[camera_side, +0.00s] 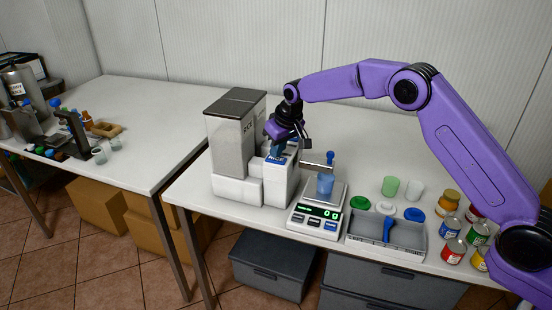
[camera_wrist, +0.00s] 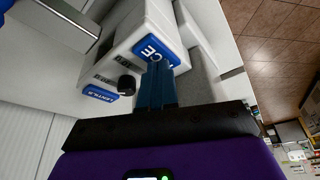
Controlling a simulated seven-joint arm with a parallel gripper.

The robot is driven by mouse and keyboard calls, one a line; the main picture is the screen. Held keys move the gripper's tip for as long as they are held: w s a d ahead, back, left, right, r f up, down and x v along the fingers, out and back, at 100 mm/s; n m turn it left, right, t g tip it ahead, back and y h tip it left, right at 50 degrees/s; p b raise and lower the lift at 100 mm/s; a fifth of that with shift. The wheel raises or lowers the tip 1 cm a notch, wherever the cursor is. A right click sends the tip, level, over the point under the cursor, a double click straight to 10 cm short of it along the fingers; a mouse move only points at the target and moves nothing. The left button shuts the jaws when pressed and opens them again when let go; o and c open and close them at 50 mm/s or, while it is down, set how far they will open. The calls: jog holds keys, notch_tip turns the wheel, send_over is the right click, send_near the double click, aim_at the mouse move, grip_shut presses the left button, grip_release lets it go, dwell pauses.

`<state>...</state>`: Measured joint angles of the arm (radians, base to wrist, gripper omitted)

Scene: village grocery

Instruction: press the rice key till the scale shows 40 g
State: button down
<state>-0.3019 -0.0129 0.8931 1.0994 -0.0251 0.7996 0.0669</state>
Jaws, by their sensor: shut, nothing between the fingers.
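A blue lentils key (camera_wrist: 100,93) and a black knob (camera_wrist: 127,84) are near the rice key. A grey tray (camera_side: 405,236) with a blue scoop, several lids, cups and cans stand right of the scale. The table behind the dispenser is clear.

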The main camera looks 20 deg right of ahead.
jog(key=shift+f, duration=0.3)
jog(key=shift+r, duration=1.15)
dwell(0.6)
notch_tip(320, 180, up, 5)
dwell(0.6)
